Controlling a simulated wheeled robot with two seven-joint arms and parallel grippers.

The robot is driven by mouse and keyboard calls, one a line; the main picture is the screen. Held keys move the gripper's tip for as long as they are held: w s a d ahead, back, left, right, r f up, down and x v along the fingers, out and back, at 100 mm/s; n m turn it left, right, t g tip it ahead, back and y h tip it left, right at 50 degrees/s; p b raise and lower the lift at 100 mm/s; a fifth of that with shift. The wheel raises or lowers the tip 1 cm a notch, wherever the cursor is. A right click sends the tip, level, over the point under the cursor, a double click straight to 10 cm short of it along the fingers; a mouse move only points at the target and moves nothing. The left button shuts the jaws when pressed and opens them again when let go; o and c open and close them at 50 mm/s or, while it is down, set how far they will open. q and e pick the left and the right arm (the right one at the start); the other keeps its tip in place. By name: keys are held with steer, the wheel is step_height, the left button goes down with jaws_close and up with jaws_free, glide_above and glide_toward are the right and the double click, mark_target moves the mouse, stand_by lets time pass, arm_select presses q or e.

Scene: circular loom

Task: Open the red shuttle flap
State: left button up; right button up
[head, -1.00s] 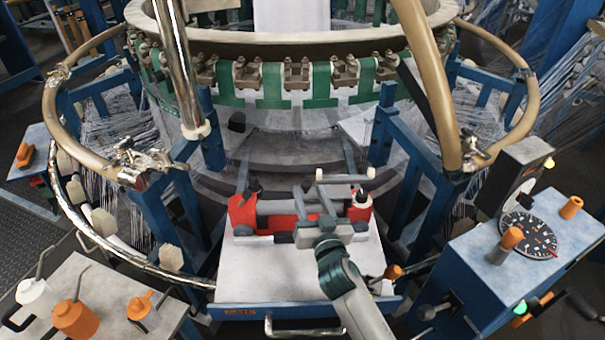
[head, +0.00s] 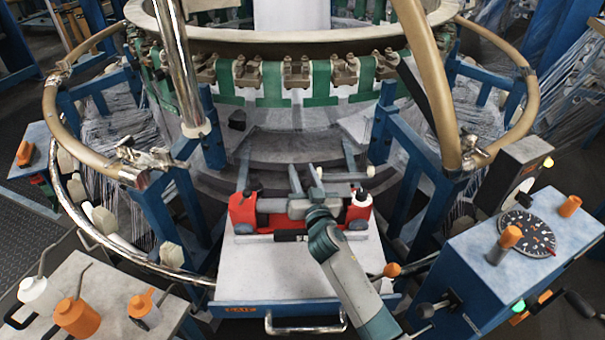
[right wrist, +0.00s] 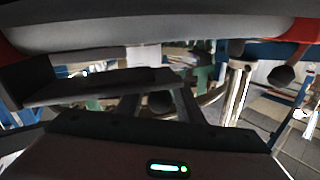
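The red shuttle (head: 270,207) lies across the pale tray in the middle of the head view, with dark and white fittings at its ends. My right gripper (head: 305,179) is over the shuttle's middle, its two fingers apart and pointing away from me; nothing shows between them. It hides the shuttle's centre, so I cannot tell the flap apart or whether the fingers touch it. In the right wrist view, a broad grey surface (right wrist: 160,30) with red at both sides crosses the top, and the fingers (right wrist: 155,105) show dark below it. My left gripper is not in view.
The loom's ring (head: 300,41) with green straps stands behind. Blue posts (head: 383,130) flank the tray (head: 280,275). A blue console (head: 505,275) with a dial is at right. A side table (head: 105,275) with orange and white bottles is at left.

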jaws_close()
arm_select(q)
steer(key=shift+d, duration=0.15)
